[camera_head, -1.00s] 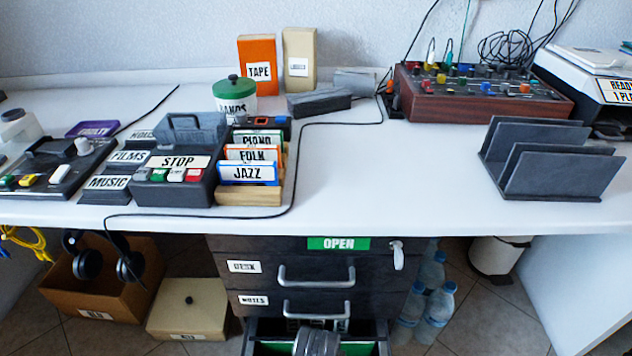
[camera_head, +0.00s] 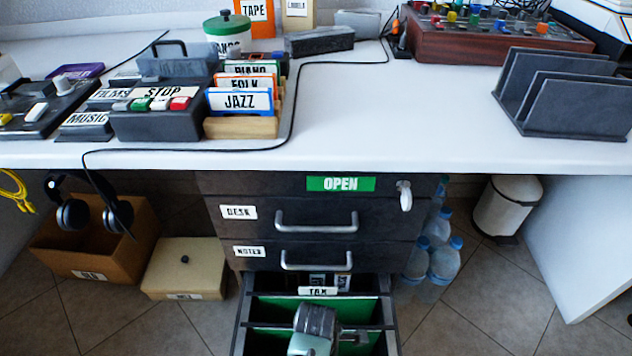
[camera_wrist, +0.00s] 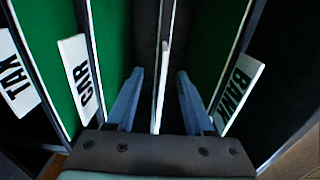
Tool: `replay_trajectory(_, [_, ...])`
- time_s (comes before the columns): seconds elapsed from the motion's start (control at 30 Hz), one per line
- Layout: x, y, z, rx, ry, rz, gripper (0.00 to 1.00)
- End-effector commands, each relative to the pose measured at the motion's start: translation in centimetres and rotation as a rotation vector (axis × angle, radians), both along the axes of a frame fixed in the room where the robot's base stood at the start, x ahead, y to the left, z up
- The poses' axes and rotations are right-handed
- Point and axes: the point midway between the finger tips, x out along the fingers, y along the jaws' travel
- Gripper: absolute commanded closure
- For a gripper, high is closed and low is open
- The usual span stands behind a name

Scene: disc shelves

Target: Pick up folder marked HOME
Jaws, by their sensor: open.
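The open bottom drawer (camera_head: 243,315) holds hanging green folders. In the wrist view, tabs read TAX (camera_wrist: 14,73), CAR (camera_wrist: 81,78) and BANK (camera_wrist: 240,95). My gripper (camera_wrist: 158,78) is open, pointing down into the drawer between the CAR and BANK tabs. A thin pale upright edge (camera_wrist: 158,110) lies between its two blue-grey fingers, seen edge-on, with no lettering readable. I cannot tell whether it is the HOME folder; no HOME label can be read. In the head view my wrist covers part of the drawer and the fingers are hidden.
Closed drawers marked DESK (camera_head: 239,212) and NOTES (camera_head: 249,251), with bar handles, sit directly above the open one. The white desktop (camera_head: 400,120) overhangs them. Water bottles (camera_head: 445,262) stand right of the cabinet, and a lidded box (camera_head: 185,268) stands left.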

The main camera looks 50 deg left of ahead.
Motion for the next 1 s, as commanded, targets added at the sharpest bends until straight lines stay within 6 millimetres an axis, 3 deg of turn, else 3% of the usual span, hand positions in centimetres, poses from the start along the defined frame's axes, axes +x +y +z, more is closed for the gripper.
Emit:
replay_trajectory(0.03, [-0.06, -0.03, -1.34, 0.000, 0.001, 0.000, 0.47])
replay_trajectory(0.1, [-0.05, -0.02, -1.84, -0.001, 0.001, 0.000, 0.47])
replay_trajectory(0.37, [-0.03, -0.03, -1.73, 0.000, 0.000, -0.001, 0.47])
replay_trajectory(0.67, [-0.03, -0.04, -1.72, 0.000, 0.000, -0.001, 1.00])
replay_trajectory(1.0, [-0.04, -0.05, -1.73, 0.000, 0.000, -0.001, 1.00])
